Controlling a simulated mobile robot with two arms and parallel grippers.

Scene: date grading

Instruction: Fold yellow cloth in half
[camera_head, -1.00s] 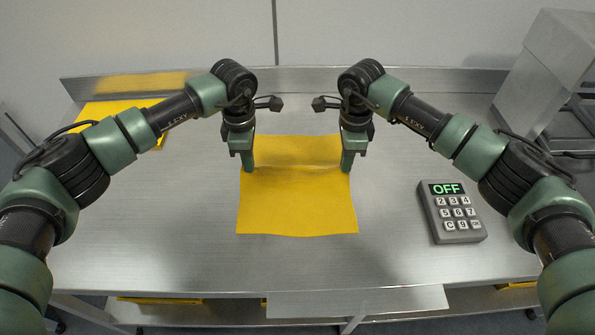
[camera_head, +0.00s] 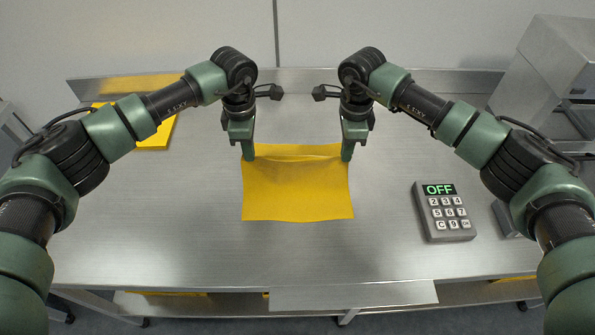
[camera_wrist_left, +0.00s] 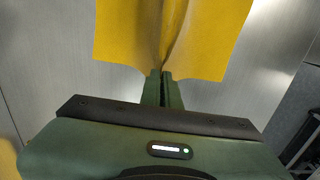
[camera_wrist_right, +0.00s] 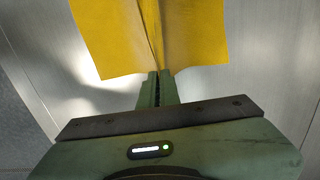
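The yellow cloth (camera_head: 297,193) lies on the metal table in the middle of the head view. A raised ridge runs across it between my two grippers, and a strip shows behind the ridge. My left gripper (camera_head: 249,158) is shut on the cloth at the ridge's left end. My right gripper (camera_head: 346,158) is shut on it at the right end. In the left wrist view the fingers (camera_wrist_left: 162,75) pinch a crease in the cloth (camera_wrist_left: 130,35). In the right wrist view the fingers (camera_wrist_right: 159,75) pinch a crease in the cloth (camera_wrist_right: 105,40) too.
A grey keypad box (camera_head: 444,211) with a green OFF display stands at the right. Another yellow piece (camera_head: 155,138) lies at the back left, partly behind my left arm. A metal machine (camera_head: 540,65) stands at the back right. The table (camera_head: 200,240) in front of the cloth is bare.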

